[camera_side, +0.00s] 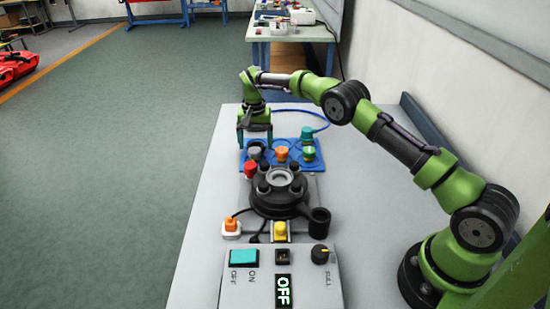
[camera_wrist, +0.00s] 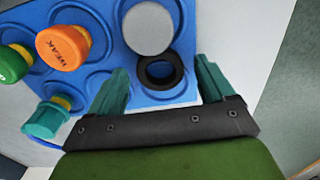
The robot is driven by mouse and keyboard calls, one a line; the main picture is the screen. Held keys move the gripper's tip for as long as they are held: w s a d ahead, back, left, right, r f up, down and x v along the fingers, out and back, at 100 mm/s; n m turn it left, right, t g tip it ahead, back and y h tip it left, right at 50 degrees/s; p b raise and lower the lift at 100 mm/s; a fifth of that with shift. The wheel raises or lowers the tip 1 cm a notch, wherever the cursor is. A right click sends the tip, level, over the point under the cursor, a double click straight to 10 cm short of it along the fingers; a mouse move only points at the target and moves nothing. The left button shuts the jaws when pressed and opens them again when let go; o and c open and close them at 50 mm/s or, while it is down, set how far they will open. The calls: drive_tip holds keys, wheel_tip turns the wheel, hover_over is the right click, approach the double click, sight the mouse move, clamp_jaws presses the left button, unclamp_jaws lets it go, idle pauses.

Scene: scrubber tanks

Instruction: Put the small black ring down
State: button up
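The small black ring (camera_wrist: 146,76) lies on the blue tray (camera_wrist: 182,98) near its corner, beside a round grey disc (camera_wrist: 149,28), in the wrist view. My gripper (camera_wrist: 160,65) is open, with one teal finger on each side of the ring. A gap shows between each finger and the ring. In the side view my gripper (camera_side: 254,140) points down at the far left of the blue tray (camera_side: 312,165). I cannot make out the ring in the side view.
The tray also holds an orange-capped piece (camera_wrist: 63,47), a green-capped one (camera_wrist: 13,64) and a teal one (camera_wrist: 45,120). A black round fixture (camera_side: 278,203) stands in front of the tray, then a control box (camera_side: 300,265) reading OFF. The table is clear on the right.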

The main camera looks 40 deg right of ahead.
drive_tip(key=shift+r, duration=0.15)
drive_tip(key=s+a+r+n+t, duration=0.1)
drive_tip(key=s+r, duration=0.2)
drive_tip(key=r, duration=0.8)
drive_tip(key=s+r+t, duration=0.1)
drive_tip(key=s+r, duration=0.2)
drive_tip(key=r, duration=0.8)
drive_tip(key=s+a+r+n+t+y, duration=0.1)
drive_tip(key=s+a+r+n+t, duration=0.15)
drive_tip(key=s+r, duration=0.55)
drive_tip(key=s+a+f+t, duration=0.1)
drive_tip(key=s+a+f, duration=0.1)
drive_tip(key=s, duration=0.9)
drive_tip(key=s+a+f+n+t+y, duration=0.1)
drive_tip(key=s+f, duration=0.4)
drive_tip(key=s, duration=0.7)
drive_tip(key=shift+a+f+t, duration=0.3)
drive_tip(key=shift+a+t, duration=0.05)
drive_tip(key=shift+a, duration=0.35)
